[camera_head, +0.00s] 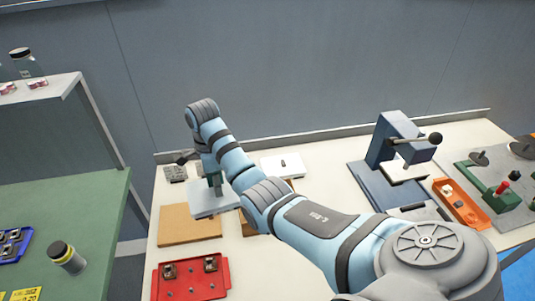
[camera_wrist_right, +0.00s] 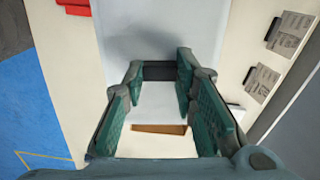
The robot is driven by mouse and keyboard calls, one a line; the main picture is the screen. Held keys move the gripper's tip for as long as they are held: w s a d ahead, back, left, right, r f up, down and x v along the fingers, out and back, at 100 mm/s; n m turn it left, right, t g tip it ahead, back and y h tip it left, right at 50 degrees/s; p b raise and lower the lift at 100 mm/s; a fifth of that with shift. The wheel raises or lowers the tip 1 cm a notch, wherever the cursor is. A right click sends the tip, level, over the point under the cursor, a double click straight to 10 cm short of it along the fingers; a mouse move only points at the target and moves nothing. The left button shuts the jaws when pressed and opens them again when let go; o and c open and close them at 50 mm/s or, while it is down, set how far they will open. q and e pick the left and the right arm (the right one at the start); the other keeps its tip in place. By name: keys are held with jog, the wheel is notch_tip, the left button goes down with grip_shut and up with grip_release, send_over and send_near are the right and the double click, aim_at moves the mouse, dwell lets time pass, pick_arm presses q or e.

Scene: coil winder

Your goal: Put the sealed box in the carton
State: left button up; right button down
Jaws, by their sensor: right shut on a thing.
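A pale grey-white box (camera_head: 212,201), which I take to be the sealed box, is under my right gripper (camera_head: 212,174) in the head view. In the right wrist view the box (camera_wrist_right: 150,32) fills the upper middle, between the teal fingers of the gripper (camera_wrist_right: 158,88). The right gripper is shut on the box. A brown cardboard-coloured piece (camera_head: 188,226), perhaps the carton, lies on the table just below the box in the head view. Another brown part (camera_head: 246,228) is mostly hidden by my arm. My left gripper is not in view.
A red tray (camera_head: 190,283) with small parts stands at the table's front left. A blue press (camera_head: 390,145), an orange tray (camera_head: 461,204) and a green fixture (camera_head: 492,188) stand to the right. A green table (camera_head: 90,210) is at the left. A white piece (camera_head: 283,164) lies behind my arm.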

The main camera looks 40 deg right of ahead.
jog(key=s+d+r+m+p, duration=0.1)
jog(key=s+d+r, duration=0.1)
jog(key=d, duration=0.5)
jog(key=s+d+r+m+p, duration=0.1)
jog(key=s+d+r, duration=0.1)
jog(key=d, duration=0.6)
jog(key=f+b, duration=0.3)
jog(key=f, duration=0.4)
jog(key=f+b, duration=0.3)
jog(key=f, duration=0.3)
jog(key=f+b, duration=0.2)
jog(key=f, duration=0.5)
jog(key=shift+s+a+f+b, duration=0.1)
jog(key=shift+s+f+b, duration=0.2)
jog(key=shift+b, duration=0.1)
jog(key=shift+w, duration=0.1)
jog(key=c, duration=1.6)
grip_release()
jog(key=o, duration=0.3)
